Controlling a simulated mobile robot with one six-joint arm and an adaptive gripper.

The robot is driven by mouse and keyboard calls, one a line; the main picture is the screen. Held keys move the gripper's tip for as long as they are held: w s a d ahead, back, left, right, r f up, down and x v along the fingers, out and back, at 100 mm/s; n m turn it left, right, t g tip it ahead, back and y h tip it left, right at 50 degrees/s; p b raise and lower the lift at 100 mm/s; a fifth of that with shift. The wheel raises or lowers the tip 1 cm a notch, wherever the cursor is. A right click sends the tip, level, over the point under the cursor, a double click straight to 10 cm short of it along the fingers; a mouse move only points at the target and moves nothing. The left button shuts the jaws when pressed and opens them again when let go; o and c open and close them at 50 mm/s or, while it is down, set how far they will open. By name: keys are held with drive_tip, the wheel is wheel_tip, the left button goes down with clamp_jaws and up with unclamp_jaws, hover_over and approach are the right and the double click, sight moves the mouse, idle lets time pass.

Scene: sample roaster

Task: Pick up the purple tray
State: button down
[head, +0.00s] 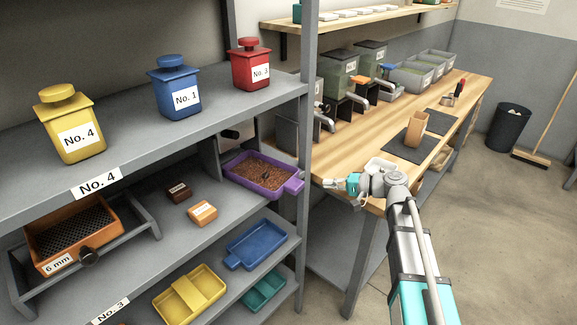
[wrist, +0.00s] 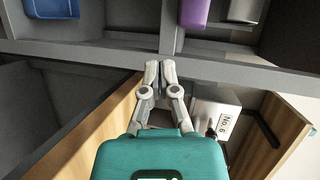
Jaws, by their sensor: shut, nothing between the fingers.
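The purple tray (head: 262,174) holds brown granules and sits on the middle shelf at its right end, with its handle pointing right toward the shelf post. A purple piece, likely the same tray, shows at the top of the wrist view (wrist: 194,13), mostly cut off. My gripper (head: 338,184) is to the right of the tray, outside the shelf post and apart from the tray. In the wrist view its fingers (wrist: 160,66) are together with nothing between them, in front of a grey shelf edge.
The grey shelf post (head: 304,130) stands between my gripper and the tray. The wooden workbench (head: 460,92) is close beside my arm. A blue tray (head: 256,245) and a yellow tray (head: 190,294) lie on the shelf below. Two small blocks, one brown (head: 179,192), lie left of the purple tray.

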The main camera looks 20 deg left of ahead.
sight(293, 167)
drive_tip(key=w+a+r+y, duration=0.2)
drive_tip(key=a+r, duration=0.1)
drive_tip(key=shift+a+r+m+y, duration=0.1)
drive_tip(key=shift+r+m+y, duration=0.05)
drive_tip(key=shift+m+y, duration=0.15)
drive_tip(key=shift+a, duration=0.1)
drive_tip(key=shift+w+a, duration=0.1)
drive_tip(key=shift+a, duration=4.8)
drive_tip(key=shift+s+d, duration=0.85)
drive_tip(key=shift+s, duration=0.25)
drive_tip(key=d, duration=1)
